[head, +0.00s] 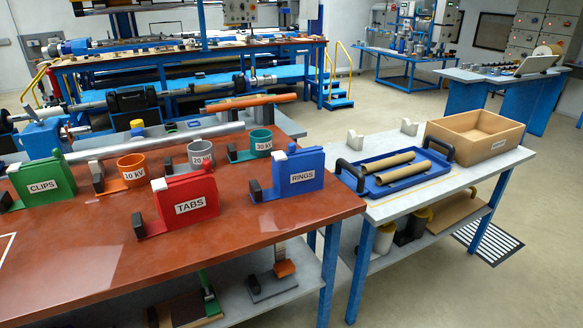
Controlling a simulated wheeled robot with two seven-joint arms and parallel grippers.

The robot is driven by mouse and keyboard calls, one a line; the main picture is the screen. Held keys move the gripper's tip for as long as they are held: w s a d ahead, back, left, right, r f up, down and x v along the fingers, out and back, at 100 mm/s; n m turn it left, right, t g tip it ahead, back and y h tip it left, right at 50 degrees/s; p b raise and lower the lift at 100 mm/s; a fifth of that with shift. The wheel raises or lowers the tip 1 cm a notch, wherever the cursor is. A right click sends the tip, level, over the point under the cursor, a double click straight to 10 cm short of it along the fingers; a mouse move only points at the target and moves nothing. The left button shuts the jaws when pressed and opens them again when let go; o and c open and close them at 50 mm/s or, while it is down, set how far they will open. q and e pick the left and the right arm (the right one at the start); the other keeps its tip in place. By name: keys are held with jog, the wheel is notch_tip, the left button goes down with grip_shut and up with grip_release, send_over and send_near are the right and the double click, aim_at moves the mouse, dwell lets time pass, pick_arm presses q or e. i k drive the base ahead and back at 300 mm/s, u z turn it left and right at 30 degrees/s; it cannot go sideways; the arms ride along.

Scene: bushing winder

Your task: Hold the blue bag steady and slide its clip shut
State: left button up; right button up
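The blue bag (301,178) labelled RINGS stands upright near the right end of the red-brown table. A small white piece (291,149) sits at its top left corner; it looks like the clip, but I cannot tell for sure, nor how far along the edge it is. A dark block (255,190) stands on a blue strip at the bag's left foot. Neither of my grippers is in view, and nothing touches the bag.
A red TABS bag (189,202) stands left of the blue one, and a green CLIPS bag (42,184) farther left. Orange, grey and green cups stand behind. A side table holds a blue tray (400,180) and cardboard box (462,145).

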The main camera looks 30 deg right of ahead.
aim_at(292, 147)
jog(key=u, duration=0.4)
jog(key=k, duration=0.35)
jog(key=z, duration=1.85)
jog(key=i, duration=0.85)
jog(key=u, duration=0.4)
jog(key=i, duration=0.8)
jog(key=u, duration=1)
jog(key=k, duration=0.25)
jog(key=u, duration=0.1)
jog(key=i, duration=0.25)
jog(key=z, duration=0.05)
